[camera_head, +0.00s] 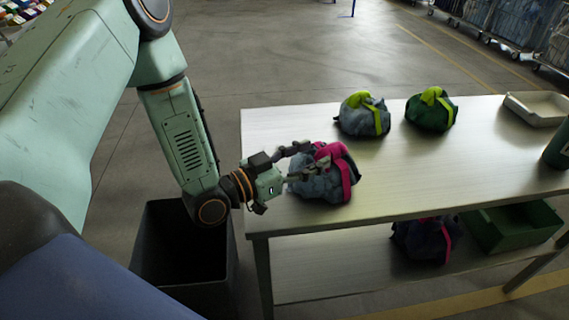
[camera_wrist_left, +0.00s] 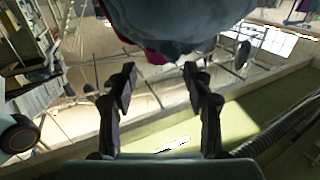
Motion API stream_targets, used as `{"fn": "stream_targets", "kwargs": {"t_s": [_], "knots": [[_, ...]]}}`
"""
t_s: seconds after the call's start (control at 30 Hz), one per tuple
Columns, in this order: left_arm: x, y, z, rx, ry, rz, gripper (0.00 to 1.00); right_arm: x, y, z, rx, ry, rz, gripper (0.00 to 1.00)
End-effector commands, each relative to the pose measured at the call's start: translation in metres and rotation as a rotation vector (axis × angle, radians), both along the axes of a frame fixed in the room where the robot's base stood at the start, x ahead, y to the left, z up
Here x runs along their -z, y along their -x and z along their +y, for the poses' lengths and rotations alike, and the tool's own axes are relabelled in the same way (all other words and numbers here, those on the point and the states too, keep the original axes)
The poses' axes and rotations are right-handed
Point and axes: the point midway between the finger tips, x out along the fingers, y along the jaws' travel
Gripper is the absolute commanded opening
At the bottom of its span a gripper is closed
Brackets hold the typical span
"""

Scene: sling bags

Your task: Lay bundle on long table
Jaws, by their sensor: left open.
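A grey-blue bundle with a pink strap (camera_head: 318,187) rests on the near left part of the long table (camera_head: 420,190). My left gripper (camera_head: 308,160) is at its upper left side with its fingers apart. In the left wrist view the bundle (camera_wrist_left: 180,22) fills the top middle, beyond the fingertips of the open left gripper (camera_wrist_left: 160,80), and nothing sits between the fingers. Whether a finger touches the cloth I cannot tell. My right gripper is not in view.
A grey bundle with a lime strap (camera_head: 361,117) and a green bundle (camera_head: 431,110) sit farther back on the table. A pale tray (camera_head: 538,106) is at the right. A dark bundle (camera_head: 424,240) and a green crate (camera_head: 512,228) are on the lower shelf. A black bin (camera_head: 163,234) stands left of the table.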

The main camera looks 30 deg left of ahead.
Motion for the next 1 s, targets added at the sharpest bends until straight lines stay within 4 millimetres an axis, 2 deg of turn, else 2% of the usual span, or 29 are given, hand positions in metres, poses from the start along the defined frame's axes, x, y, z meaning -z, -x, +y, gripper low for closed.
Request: {"fn": "stream_targets", "kwargs": {"t_s": [0.3,0.5,1.0], "knots": [[-0.001,0.034,0.022,-0.005,0.003,0.002,0.51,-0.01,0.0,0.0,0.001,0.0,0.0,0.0],[-0.001,0.049,0.03,-0.003,0.002,0.001,0.51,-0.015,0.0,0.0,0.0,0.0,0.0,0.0],[0.0,0.055,0.033,0.001,0.0,0.0,0.51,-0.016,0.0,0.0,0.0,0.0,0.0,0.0]]}}
